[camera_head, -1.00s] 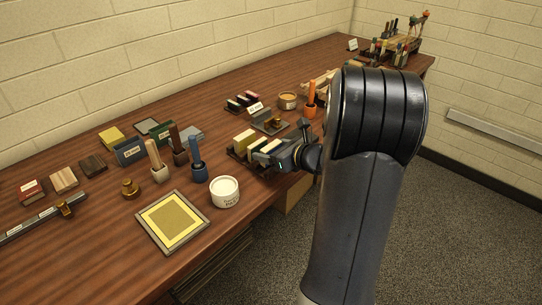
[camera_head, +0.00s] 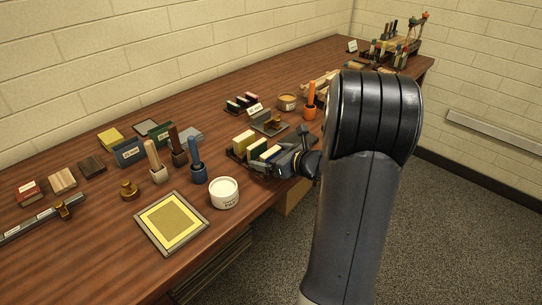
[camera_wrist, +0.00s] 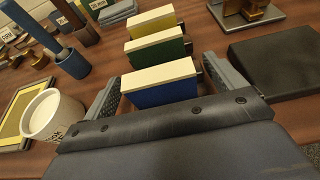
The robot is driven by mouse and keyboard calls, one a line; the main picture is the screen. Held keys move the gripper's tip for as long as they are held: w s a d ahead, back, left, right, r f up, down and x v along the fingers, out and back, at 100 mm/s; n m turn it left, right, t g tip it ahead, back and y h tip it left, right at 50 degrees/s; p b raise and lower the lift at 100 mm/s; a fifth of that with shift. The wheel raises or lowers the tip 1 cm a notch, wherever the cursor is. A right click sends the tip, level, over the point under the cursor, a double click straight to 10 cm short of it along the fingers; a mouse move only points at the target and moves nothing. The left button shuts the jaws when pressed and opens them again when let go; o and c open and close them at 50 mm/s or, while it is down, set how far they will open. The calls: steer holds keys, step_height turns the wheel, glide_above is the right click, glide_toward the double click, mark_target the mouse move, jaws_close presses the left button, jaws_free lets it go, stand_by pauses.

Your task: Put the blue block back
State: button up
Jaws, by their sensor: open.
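The blue block (camera_wrist: 160,92), with a cream top, stands upright in the wrist view, nearest my gripper. My gripper (camera_wrist: 158,78) is open, with one finger to the left of the blue block and the other to its right. I cannot tell whether either finger touches it. Behind it, in a row, stand a green block (camera_wrist: 155,53) and a yellow block (camera_wrist: 151,22), both cream-topped. In the head view my gripper (camera_head: 263,164) is low at the front end of this row, by a dark rack (camera_head: 234,154). The base of the blue block is hidden.
A white tub (camera_head: 224,195) stands close to the left of my gripper; it also shows in the wrist view (camera_wrist: 52,118). A dark flat pad (camera_wrist: 275,62) lies to the right. Handled tools in cups (camera_head: 198,165) stand further left. A framed yellow screen (camera_head: 172,222) lies near the table's front edge.

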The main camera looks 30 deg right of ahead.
steer(key=shift+r, duration=0.1)
steer(key=shift+r, duration=0.2)
steer(key=v, duration=1.2)
steer(key=shift+p, duration=0.45)
